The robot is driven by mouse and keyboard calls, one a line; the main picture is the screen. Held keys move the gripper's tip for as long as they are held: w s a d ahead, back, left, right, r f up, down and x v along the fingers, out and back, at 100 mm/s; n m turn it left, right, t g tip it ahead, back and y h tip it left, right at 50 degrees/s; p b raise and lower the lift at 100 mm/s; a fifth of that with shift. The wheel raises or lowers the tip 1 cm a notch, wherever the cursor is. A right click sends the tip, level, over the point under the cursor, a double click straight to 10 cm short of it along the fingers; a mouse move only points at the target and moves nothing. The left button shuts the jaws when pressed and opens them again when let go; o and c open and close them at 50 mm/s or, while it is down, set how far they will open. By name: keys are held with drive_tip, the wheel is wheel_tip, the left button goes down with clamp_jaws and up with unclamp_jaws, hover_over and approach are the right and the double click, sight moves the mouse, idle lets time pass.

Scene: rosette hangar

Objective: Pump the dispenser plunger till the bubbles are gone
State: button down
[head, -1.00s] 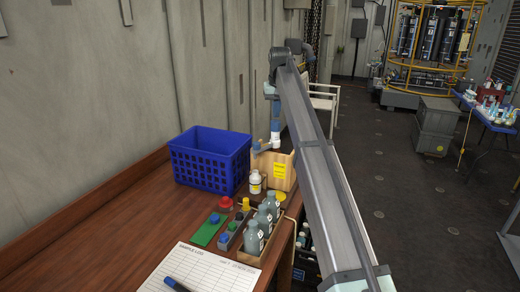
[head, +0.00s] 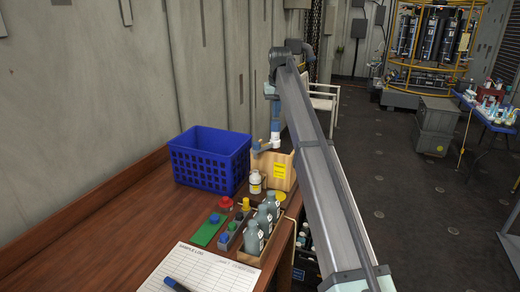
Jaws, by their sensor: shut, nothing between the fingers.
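The dispenser (head: 274,141) stands at the right side of the desk, by the wooden box. It has a blue and pale upright body and a spout (head: 259,148) pointing left. A small white bottle (head: 255,184) with a yellow band stands below the spout tip. My arm reaches over from the right, and my gripper (head: 271,97) hangs above the dispenser, around the top of its plunger. The gripper is shut with nothing seen in it. The fingertips and any contact with the plunger are too small to make out. Bubbles cannot be seen at this size.
A blue crate (head: 210,178) stands left of the dispenser. In front are a wooden box (head: 284,172), a tray of grey bottles (head: 252,256), a red knob (head: 225,203), a green plate (head: 208,231) and a sample log (head: 195,270) with a pen. The desk's left part is clear.

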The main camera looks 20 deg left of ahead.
sight(276, 121)
drive_tip(key=shift+f, duration=0.25)
drive_tip(key=shift+f, duration=1.2)
drive_tip(key=shift+r, duration=3.5)
